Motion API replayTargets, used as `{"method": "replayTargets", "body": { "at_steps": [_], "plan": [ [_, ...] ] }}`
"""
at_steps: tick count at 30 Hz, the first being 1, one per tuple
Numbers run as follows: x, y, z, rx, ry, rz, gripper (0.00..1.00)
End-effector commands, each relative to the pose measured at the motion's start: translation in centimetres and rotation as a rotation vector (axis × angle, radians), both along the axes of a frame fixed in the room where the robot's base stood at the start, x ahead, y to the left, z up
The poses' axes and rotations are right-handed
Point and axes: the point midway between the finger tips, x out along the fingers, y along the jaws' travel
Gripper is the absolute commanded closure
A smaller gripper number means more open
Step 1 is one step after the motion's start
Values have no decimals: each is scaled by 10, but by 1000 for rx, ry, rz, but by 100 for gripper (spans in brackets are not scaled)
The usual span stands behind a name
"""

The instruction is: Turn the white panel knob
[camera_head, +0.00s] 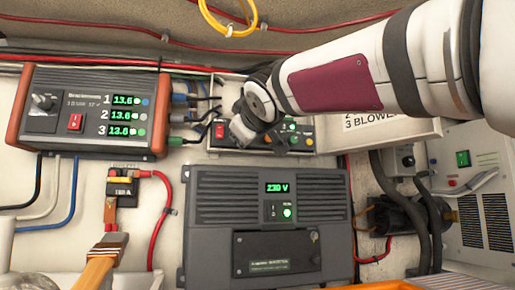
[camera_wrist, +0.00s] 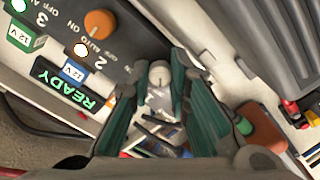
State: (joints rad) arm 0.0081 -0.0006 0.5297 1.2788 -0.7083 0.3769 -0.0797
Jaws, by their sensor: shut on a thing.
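In the wrist view the white panel knob (camera_wrist: 159,74) is on a dark panel face (camera_wrist: 130,35), between the tips of my gripper (camera_wrist: 157,88). The teal finger pads stand on both sides of the knob, and the gripper is shut on it. In the head view my gripper (camera_head: 243,130) is at the left part of the small dark control panel (camera_head: 298,145) above the grey inverter. There the gripper and wrist hide the white knob. The knob's turned angle is hard to read.
An orange knob (camera_wrist: 98,24) and a green READY display (camera_wrist: 62,88) are near the white knob. A battery charger (camera_head: 90,110) with cables stands left. The inverter (camera_head: 265,225) fills the space below. Red cables (camera_head: 155,235) hang beside it.

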Motion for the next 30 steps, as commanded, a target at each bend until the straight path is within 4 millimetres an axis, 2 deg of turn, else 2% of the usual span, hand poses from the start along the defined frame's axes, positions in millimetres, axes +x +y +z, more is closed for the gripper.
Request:
{"method": "replayTargets", "body": {
  "at_steps": [18, 19, 21, 22, 30],
  "plan": [
    [0, 1, -2, -48, -11, 1, 100],
    [0, 1, -2, -48, -11, 1, 81],
    [0, 1, -2, -48, -11, 1, 65],
    [0, 1, -1, -48, -11, 1, 62],
    [0, 0, -1, -46, -13, 1, 62]
  ]
}}
